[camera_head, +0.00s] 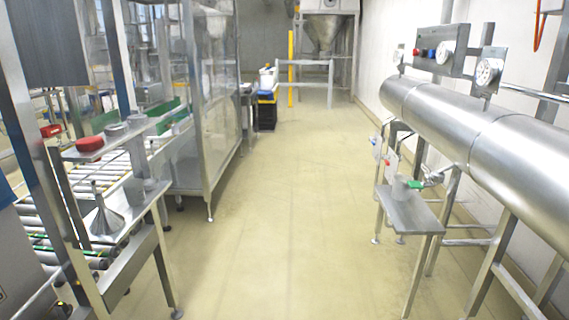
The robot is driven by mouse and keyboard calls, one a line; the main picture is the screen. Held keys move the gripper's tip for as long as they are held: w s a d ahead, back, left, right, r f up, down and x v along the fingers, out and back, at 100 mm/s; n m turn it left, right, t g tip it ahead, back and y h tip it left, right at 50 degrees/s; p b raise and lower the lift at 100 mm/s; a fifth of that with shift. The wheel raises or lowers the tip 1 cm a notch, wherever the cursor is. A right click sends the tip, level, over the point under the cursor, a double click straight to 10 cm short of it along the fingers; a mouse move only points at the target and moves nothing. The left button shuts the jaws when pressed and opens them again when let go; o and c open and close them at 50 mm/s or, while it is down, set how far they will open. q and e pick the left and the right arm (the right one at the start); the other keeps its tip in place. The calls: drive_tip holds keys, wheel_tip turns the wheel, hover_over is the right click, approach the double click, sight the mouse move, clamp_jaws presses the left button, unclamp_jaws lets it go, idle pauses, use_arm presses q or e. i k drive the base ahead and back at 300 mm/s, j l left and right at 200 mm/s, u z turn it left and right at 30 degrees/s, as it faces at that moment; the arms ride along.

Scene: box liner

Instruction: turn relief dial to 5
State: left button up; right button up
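Several round white dial faces sit above the large steel pipe on the right. One (445,52) is on a grey panel (428,62), another (489,72) is on a bracket nearer to me, and a smaller one (398,56) is at the panel's far end. A blue knob (431,53) and a red knob (416,52) are on the panel. I cannot tell which of these is the relief dial, and the markings are too small to read. Neither of my grippers shows in the view.
The steel pipe (480,125) runs along the right wall on legs. A roller conveyor and metal frames stand left. The floor aisle (285,220) between is clear.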

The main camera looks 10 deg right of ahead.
sight(431, 53)
drive_tip(key=i, duration=1.75)
